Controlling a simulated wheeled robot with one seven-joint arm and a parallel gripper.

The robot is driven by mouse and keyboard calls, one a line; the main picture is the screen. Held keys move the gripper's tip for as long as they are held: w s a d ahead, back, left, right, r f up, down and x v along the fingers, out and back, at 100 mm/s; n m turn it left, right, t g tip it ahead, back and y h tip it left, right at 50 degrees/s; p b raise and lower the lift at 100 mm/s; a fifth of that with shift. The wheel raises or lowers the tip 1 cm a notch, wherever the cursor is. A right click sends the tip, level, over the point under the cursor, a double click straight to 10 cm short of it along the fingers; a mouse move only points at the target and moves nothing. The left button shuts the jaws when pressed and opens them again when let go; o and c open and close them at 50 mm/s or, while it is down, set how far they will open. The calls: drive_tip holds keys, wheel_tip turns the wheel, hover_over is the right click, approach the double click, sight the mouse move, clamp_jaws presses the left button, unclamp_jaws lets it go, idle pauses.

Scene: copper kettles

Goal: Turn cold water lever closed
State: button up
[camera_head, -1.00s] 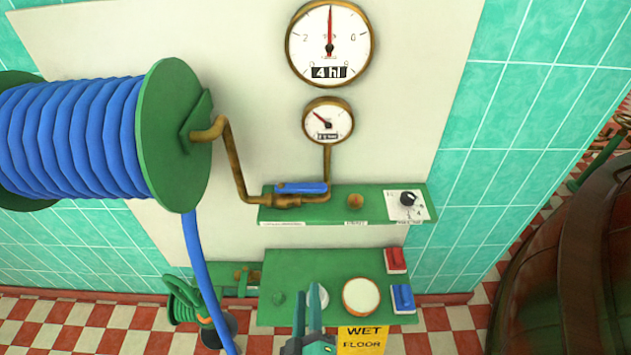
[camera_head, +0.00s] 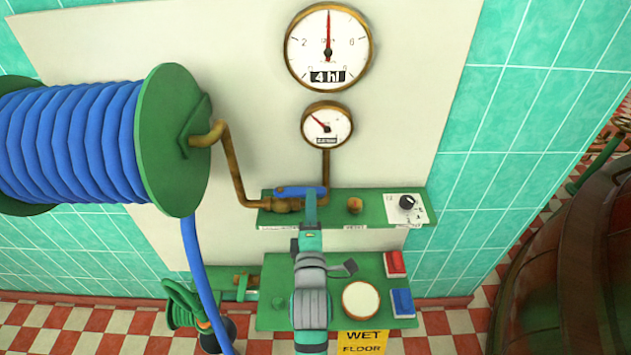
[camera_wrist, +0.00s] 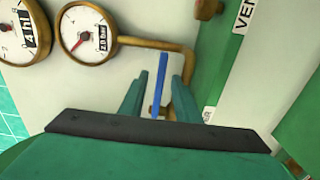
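The blue cold water lever (camera_head: 290,191) lies roughly level along the brass pipe, above the upper green panel in the head view. My gripper (camera_head: 311,197) reaches up to the lever's right part, its fingers seen nearly edge-on there. In the wrist view the lever (camera_wrist: 160,78) stands as a thin blue strip between the two fingers of my gripper (camera_wrist: 157,82). The fingers are open, with a visible gap on each side of the strip. The lever's pivot end is hidden in the wrist view.
A brass pipe (camera_head: 236,172) runs from the blue hose reel (camera_head: 70,140) past the lever to the small gauge (camera_head: 327,125). A brass knob (camera_head: 354,205) and black dial (camera_head: 407,202) sit to the right. Red (camera_head: 395,264) and blue (camera_head: 402,302) switches are below.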

drive_tip(key=w, duration=0.9)
drive_tip(key=shift+w, duration=0.2)
drive_tip(key=shift+s+d, duration=0.1)
drive_tip(key=shift+d, duration=0.2)
drive_tip(key=c, duration=0.4)
drive_tip(key=shift+s, duration=0.1)
clamp_jaws()
drive_tip(key=shift+a, duration=0.3)
